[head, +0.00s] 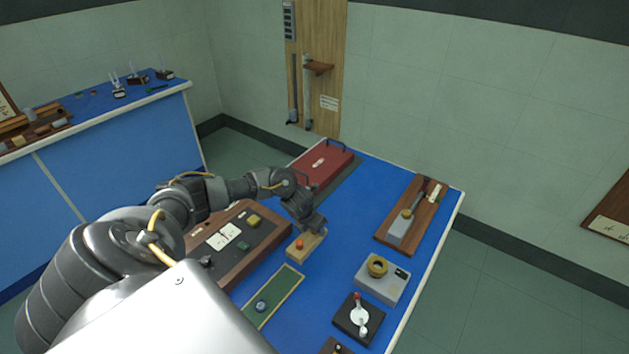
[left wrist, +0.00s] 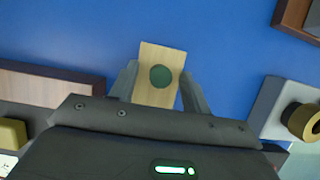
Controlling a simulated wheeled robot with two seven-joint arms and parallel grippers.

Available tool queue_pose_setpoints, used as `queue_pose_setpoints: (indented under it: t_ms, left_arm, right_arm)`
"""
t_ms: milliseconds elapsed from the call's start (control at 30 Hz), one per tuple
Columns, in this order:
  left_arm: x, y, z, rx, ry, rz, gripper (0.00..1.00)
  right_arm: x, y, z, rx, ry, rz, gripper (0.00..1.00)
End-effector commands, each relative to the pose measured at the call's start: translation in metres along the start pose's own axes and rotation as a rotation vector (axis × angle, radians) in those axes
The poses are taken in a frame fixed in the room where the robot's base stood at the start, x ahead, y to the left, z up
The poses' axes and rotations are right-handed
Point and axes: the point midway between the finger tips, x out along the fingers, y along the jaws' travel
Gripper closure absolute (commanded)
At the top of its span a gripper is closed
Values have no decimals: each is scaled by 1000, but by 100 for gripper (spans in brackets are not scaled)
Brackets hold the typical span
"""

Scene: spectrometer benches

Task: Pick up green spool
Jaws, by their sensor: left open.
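A dark green round piece (left wrist: 161,77), which I take to be the green spool, sits on a light wooden block (left wrist: 149,96) in the left wrist view. My left gripper (left wrist: 157,74) is open, with one finger on each side of the block and the green piece between them in the picture. I cannot tell whether the fingers touch it. In the head view my left gripper (head: 315,226) is over the far end of the wooden block (head: 308,252). An orange knob (head: 299,244) shows on the block's near end. The green piece is hidden there by the gripper.
A brown-framed panel (head: 262,262) lies left of the block, and a green mat (head: 285,285) in front. A grey box with a brass ring (head: 381,283) and a black base (head: 343,322) stand right. A red case (head: 320,166) is behind.

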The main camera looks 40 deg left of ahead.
Motion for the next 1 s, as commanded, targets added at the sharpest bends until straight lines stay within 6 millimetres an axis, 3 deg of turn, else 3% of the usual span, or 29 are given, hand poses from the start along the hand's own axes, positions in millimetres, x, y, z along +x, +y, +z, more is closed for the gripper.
queue_pose_setpoints:
  t_ms: [200,600,1000]
  left_arm:
    - [1,0,0,0,-1,0,52]
    - [1,0,0,-1,-1,0,100]
    - [-8,0,6,0,-5,-2,100]
  right_arm:
    - [0,1,0,0,-1,1,64]
    - [0,1,0,0,0,1,64]
    - [7,-1,-1,1,1,-1,64]
